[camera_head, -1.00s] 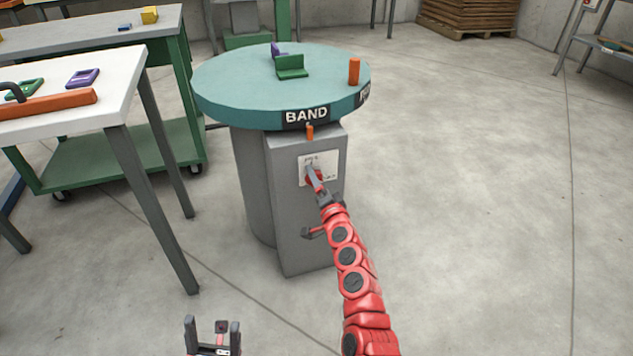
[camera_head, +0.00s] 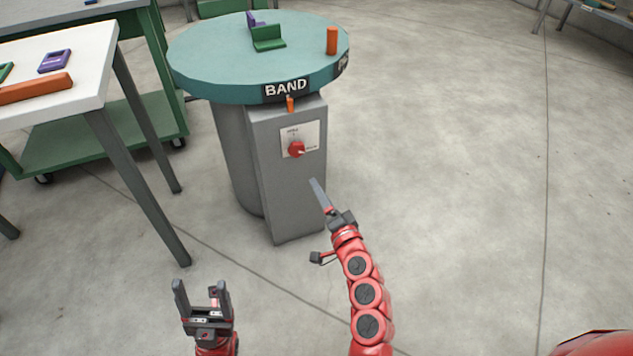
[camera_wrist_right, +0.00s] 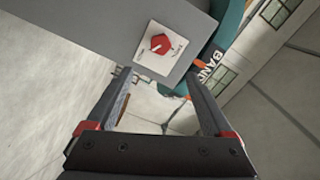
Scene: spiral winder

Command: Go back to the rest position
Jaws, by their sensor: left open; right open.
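My right gripper (camera_head: 318,190) is open and empty, in front of the grey pedestal (camera_head: 290,200) and below its knob. The red knob (camera_head: 297,149) sits on a white plate on the pedestal's front; it also shows in the right wrist view (camera_wrist_right: 161,43), beyond the open fingers and apart from them. My left gripper (camera_head: 202,287) is open and empty, low in the head view, above the floor.
The round teal table (camera_head: 215,65) marked BAND carries a green bracket (camera_head: 267,38), a purple piece and an orange cylinder (camera_head: 331,40). A white table (camera_head: 95,85) and a green cart stand at left.

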